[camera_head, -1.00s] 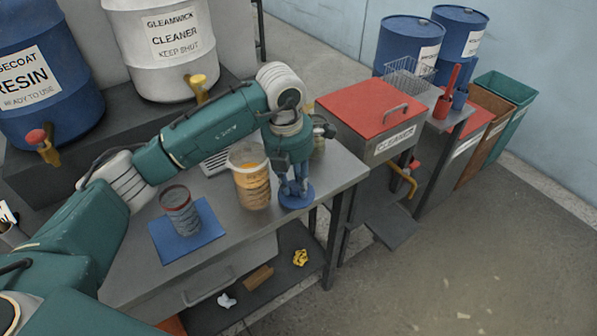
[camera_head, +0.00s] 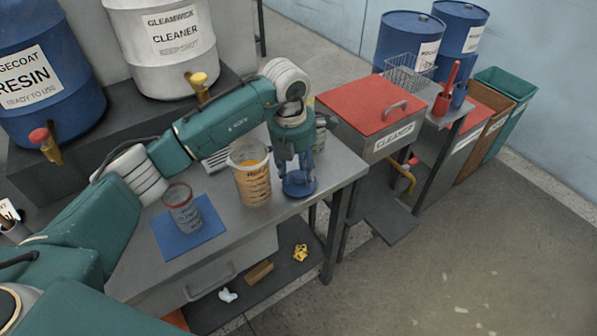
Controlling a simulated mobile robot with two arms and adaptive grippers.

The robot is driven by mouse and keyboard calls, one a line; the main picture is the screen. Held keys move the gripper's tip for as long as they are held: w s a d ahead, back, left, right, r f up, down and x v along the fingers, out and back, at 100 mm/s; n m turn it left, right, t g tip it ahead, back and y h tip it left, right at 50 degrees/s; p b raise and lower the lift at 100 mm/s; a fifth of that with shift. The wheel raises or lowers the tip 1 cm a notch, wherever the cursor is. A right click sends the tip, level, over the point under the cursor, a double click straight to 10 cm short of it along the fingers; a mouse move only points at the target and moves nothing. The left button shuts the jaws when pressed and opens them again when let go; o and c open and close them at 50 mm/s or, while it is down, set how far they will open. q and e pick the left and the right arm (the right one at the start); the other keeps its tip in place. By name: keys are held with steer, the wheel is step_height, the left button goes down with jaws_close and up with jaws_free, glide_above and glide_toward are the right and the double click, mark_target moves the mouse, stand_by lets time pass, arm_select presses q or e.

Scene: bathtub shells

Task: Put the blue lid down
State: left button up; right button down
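The blue lid (camera_head: 300,190) is a round disc at the right part of the grey table, right of the bucket of amber material (camera_head: 252,184). It looks flat and appears to rest on the tabletop, though a small gap under it cannot be ruled out. My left gripper (camera_head: 298,176) points straight down over the lid. Its fingers look spread apart, one near each side of the lid, and partly hide its middle. My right gripper is not in view.
A grey cup (camera_head: 183,212) stands on a blue mat (camera_head: 164,240) at the table's left. A jar (camera_head: 319,138) stands behind my gripper. A red-lidded cleaner tank (camera_head: 365,105) is right of the table. The table's front right corner is clear.

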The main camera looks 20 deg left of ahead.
mark_target(295, 178)
arm_select(q)
steer(key=shift+r, duration=0.3)
step_height(295, 178, up, 12)
steer(key=s+b, duration=0.1)
steer(key=b, duration=0.1)
steer(key=shift+a+f, duration=0.15)
steer(key=shift+a, duration=0.2)
steer(key=shift+s+f, duration=0.1)
steer(key=shift+s, duration=0.05)
